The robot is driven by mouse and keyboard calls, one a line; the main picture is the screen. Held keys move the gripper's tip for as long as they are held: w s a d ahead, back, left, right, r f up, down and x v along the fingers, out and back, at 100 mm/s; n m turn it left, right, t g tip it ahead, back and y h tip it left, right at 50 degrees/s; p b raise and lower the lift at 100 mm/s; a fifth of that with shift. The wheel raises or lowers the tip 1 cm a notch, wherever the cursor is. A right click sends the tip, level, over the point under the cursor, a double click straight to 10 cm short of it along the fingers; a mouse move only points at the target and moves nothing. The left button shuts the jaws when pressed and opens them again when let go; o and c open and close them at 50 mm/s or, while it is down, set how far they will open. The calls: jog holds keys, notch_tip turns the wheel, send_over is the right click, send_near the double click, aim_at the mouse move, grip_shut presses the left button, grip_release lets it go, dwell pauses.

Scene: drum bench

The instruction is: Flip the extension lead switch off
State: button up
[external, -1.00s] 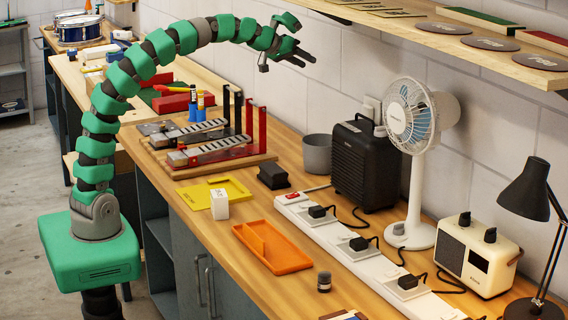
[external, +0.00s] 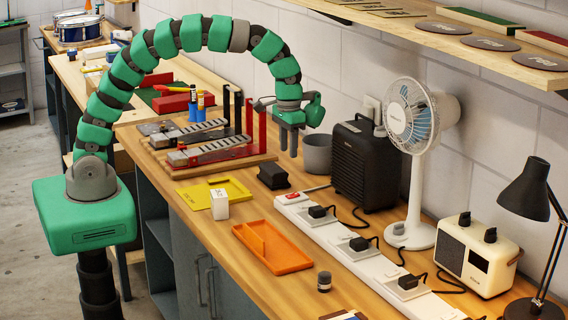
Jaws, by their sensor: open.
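The extension lead (external: 338,248) is a long white strip lying along the bench, with several black plugs in it. Its red switch (external: 292,197) is at the far end. My gripper (external: 289,155) points down above the bench, above the switch end and a little beyond it, apart from the strip.
A black heater or speaker box (external: 366,165) and a white fan (external: 410,180) stand behind the strip. A grey cup (external: 318,155), a black block (external: 273,176), an orange tray (external: 285,262) and a white box (external: 220,206) are near. A shelf (external: 480,45) overhangs the wall side.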

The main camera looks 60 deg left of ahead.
aim_at(288, 196)
notch_tip(288, 196, down, 13)
jog(key=shift+f+p, duration=0.1)
jog(key=shift+p, duration=0.65)
grip_shut()
